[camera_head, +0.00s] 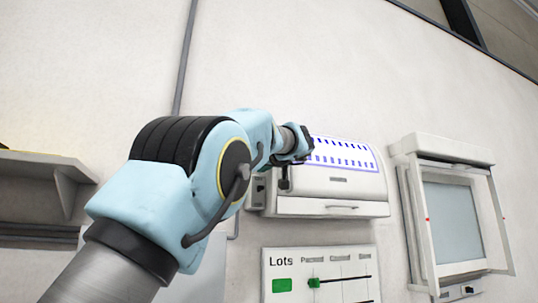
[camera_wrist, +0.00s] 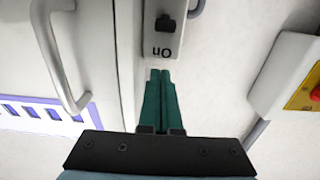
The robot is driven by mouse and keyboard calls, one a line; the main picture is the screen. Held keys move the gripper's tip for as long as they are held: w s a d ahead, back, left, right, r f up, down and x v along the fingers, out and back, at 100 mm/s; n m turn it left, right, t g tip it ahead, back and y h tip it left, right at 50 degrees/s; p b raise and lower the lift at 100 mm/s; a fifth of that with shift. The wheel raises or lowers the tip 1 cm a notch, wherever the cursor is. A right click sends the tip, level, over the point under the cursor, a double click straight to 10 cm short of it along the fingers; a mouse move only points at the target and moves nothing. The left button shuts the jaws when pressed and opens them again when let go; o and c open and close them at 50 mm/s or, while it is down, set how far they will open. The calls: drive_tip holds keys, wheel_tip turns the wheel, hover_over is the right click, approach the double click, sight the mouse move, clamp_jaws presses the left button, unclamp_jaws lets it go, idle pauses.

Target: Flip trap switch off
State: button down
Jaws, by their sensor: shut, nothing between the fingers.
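A small black switch (camera_wrist: 165,23) sits on a light grey plate (camera_wrist: 174,46) at the top of the wrist view. The plate carries the word "on", seen upside down, on the side nearer my gripper. My gripper (camera_wrist: 160,72) has dark green fingers that are together and empty. In the picture, their tips lie just below the lettered edge of the plate; I cannot tell whether they touch it. In the head view, the white trap box (camera_head: 330,207) hangs on the wall, and my arm reaches to its left side. The fingertips cannot be made out clearly there.
A handle (camera_wrist: 62,65) stands out from the white box front, left in the wrist view. A yellow panel with a red button (camera_wrist: 316,93) is at the right. A framed screen (camera_head: 452,222) and a "Lots" board (camera_head: 320,258) are on the wall.

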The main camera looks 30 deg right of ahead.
sight(260, 189)
drive_tip(key=shift+w+d+r+p, duration=0.15)
drive_tip(key=shift+w+p, duration=0.25)
drive_tip(key=shift+w, duration=0.5)
drive_tip(key=f, duration=0.1)
drive_tip(key=s+f, duration=0.1)
drive_tip(key=f, duration=0.1)
drive_tip(key=shift+s+f+b, duration=0.15)
drive_tip(key=shift+s+b, duration=0.1)
drive_tip(key=shift+b, duration=0.15)
drive_tip(key=shift+s+f, duration=0.1)
drive_tip(key=shift+f, duration=0.35)
drive_tip(key=shift+f+b, duration=0.1)
drive_tip(key=shift+b, duration=0.3)
